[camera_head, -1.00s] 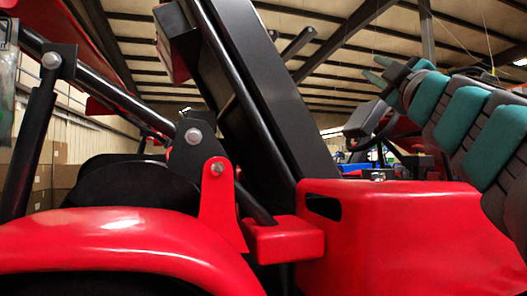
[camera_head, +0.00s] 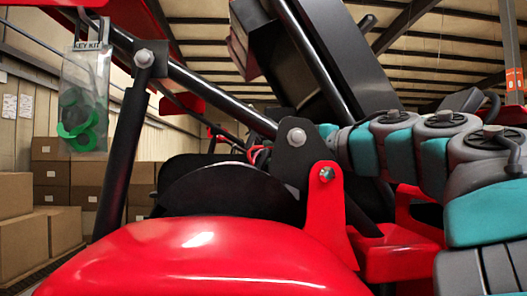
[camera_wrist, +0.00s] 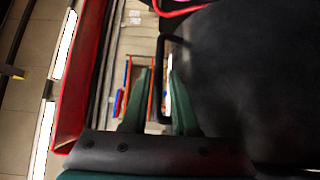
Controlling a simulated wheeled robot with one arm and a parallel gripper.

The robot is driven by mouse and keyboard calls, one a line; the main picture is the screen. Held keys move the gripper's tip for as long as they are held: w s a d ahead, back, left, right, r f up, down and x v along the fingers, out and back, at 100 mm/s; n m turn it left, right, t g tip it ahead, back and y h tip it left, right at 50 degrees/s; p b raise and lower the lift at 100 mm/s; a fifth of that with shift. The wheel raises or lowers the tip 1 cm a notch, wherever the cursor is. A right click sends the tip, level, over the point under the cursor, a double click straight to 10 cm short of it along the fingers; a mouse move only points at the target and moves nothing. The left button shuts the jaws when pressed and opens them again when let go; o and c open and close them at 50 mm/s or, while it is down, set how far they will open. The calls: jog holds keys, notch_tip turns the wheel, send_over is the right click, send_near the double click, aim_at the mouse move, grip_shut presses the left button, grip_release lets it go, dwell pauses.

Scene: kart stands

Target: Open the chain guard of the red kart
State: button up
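The red kart fills the head view, with its rounded red fender (camera_head: 190,255) in front. A red housing (camera_head: 420,205) at the right is mostly hidden behind my arm. I cannot tell for certain which part is the chain guard. In the wrist view, my gripper (camera_wrist: 159,90) is open, with its two green fingers apart. A thin black bar handle (camera_wrist: 161,70) beside a large dark panel (camera_wrist: 250,80) appears between the fingers; I see no clear contact. In the head view, the fingertips are hidden behind the kart's bracket.
A black strut (camera_head: 122,165) and a sloping black tube (camera_head: 220,95) cross the head view. A clear bag marked "KEY KIT" (camera_head: 86,100) hangs at the left. Cardboard boxes (camera_head: 65,175) stand behind. A red-edged panel (camera_wrist: 85,70) runs close left of the fingers in the wrist view.

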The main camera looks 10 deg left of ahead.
jog(key=shift+x, duration=1.55)
grip_shut()
jog(key=shift+f, duration=0.1)
